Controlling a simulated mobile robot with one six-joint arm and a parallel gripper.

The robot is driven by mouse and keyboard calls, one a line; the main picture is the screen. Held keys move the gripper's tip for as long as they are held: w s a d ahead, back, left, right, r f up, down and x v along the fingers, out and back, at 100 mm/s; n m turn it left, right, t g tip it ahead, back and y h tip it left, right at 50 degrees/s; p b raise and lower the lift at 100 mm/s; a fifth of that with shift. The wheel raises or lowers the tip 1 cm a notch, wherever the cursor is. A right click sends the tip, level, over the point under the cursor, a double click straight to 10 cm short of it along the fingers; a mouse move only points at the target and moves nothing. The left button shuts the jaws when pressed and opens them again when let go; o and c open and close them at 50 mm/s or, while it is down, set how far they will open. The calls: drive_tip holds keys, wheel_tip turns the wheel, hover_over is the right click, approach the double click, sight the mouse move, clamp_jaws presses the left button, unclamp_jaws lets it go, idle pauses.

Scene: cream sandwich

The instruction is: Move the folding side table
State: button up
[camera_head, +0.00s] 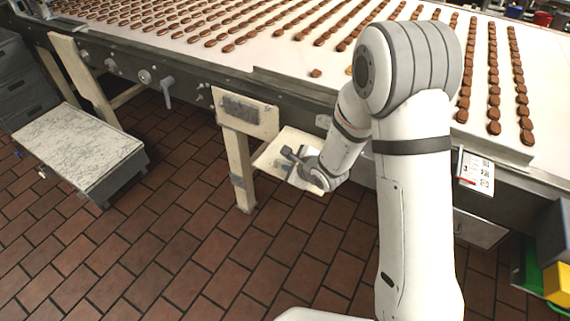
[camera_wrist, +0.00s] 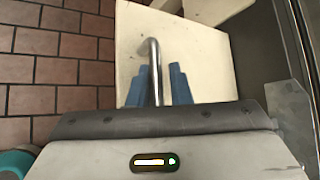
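The folding side table is a cream panel (camera_head: 269,153) hanging at the conveyor's side, right of a cream leg. It fills the middle of the wrist view (camera_wrist: 205,55). A bent metal handle (camera_wrist: 153,62) stands out from the panel. My gripper (camera_head: 288,164) is in front of the panel. In the wrist view its two blue fingers (camera_wrist: 160,85) lie on either side of the handle and close to it. I cannot tell whether they press on it. Part of the panel is hidden behind my arm and gripper.
The long conveyor (camera_head: 270,62) carries rows of brown biscuits above the panel. A cream leg (camera_head: 238,165) stands just left of the panel. A low marble-topped unit (camera_head: 80,145) is at the left. The brick-tiled floor (camera_head: 180,230) in front is clear.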

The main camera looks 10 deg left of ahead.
drive_tip(key=o, duration=0.3)
drive_tip(key=shift+w+d+r, duration=0.15)
drive_tip(key=shift+w+r, duration=0.05)
drive_tip(key=shift+w, duration=0.05)
drive_tip(key=shift+o, duration=0.5)
drive_tip(key=shift+s, duration=0.15)
drive_tip(key=shift+f, duration=0.1)
drive_tip(key=v, duration=0.7)
drive_tip(key=shift+s+d+r, duration=0.15)
drive_tip(key=shift+s+r, duration=0.1)
